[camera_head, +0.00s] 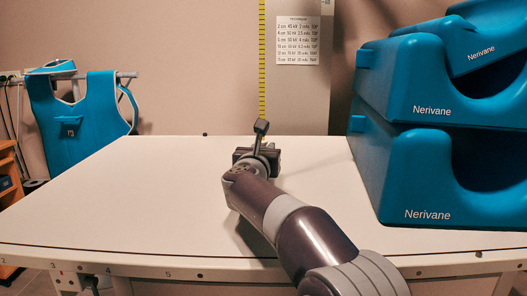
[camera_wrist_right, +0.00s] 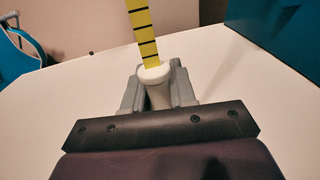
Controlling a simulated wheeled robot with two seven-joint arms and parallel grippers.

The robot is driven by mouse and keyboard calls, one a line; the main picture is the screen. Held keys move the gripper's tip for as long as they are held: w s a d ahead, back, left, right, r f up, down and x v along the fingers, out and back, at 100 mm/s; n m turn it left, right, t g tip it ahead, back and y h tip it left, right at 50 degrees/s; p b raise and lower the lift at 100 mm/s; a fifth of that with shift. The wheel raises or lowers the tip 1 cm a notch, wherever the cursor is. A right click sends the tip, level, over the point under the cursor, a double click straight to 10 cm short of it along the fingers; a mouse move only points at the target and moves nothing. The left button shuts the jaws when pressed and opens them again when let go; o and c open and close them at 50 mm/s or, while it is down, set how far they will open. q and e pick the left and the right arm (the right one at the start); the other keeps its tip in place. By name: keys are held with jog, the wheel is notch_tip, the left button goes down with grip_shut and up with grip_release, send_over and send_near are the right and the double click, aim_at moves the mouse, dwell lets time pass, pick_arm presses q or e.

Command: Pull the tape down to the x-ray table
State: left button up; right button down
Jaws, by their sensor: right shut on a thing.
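The yellow tape (camera_head: 262,60) with black marks hangs straight down from above in the head view, against the back wall beside a grey column. In the right wrist view the tape (camera_wrist_right: 143,35) runs down into a pale round end piece (camera_wrist_right: 153,73). My right gripper (camera_head: 262,143) is over the far part of the white x-ray table (camera_head: 130,190), shut on this end piece; the fingers (camera_wrist_right: 158,92) stand on both sides of it. The gap between the end piece and the table top is hard to judge. My left gripper is not in view.
Blue Nerivane foam blocks (camera_head: 410,170) are stacked on the right of the table. A blue apron (camera_head: 80,115) hangs on a rail at the left. A technique chart (camera_head: 297,40) is on the column. The table's left half is clear.

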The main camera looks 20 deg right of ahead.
dwell(0.3)
jog(key=c, duration=1)
grip_release()
jog(key=v, duration=1.2)
jog(key=shift+s+a, duration=0.2)
jog(key=shift+s, duration=0.1)
